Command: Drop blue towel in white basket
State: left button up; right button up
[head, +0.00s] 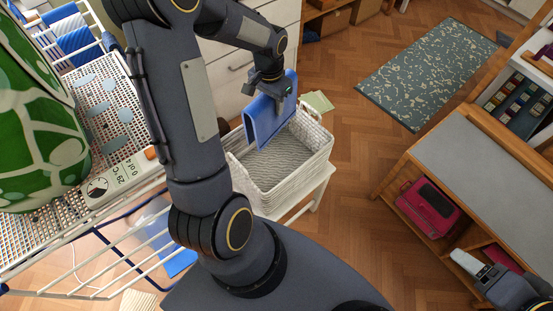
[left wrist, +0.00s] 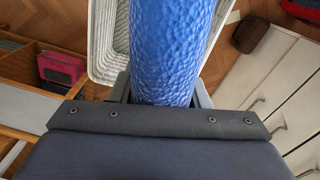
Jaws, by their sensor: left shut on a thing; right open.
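A folded blue towel (head: 269,112) hangs from my left gripper (head: 268,84), which is shut on it. The towel is over the white basket (head: 259,199), with its lower part near the left inside of the rim. I cannot tell whether it touches the basket. In the left wrist view the blue towel (left wrist: 172,50) fills the space between the fingers, with the white basket's rim (left wrist: 103,40) behind it. The part of the basket that shows inside is bare. My right gripper (head: 480,269) is open and empty at the lower right, away from the basket.
The basket stands on a small white stand (head: 318,190). A wooden bench (head: 480,160) with a magenta case (head: 428,206) is at the right. Open floor lies between.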

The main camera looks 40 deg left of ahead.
pick_arm(q)
notch_tip(320, 180, down, 8)
jog(key=b, duration=0.5)
jog(key=shift+f, duration=0.1)
jog(key=o, duration=1.3)
jog(key=shift+c, duration=0.2)
notch_tip(320, 180, up, 8)
jog(key=shift+a, duration=0.1)
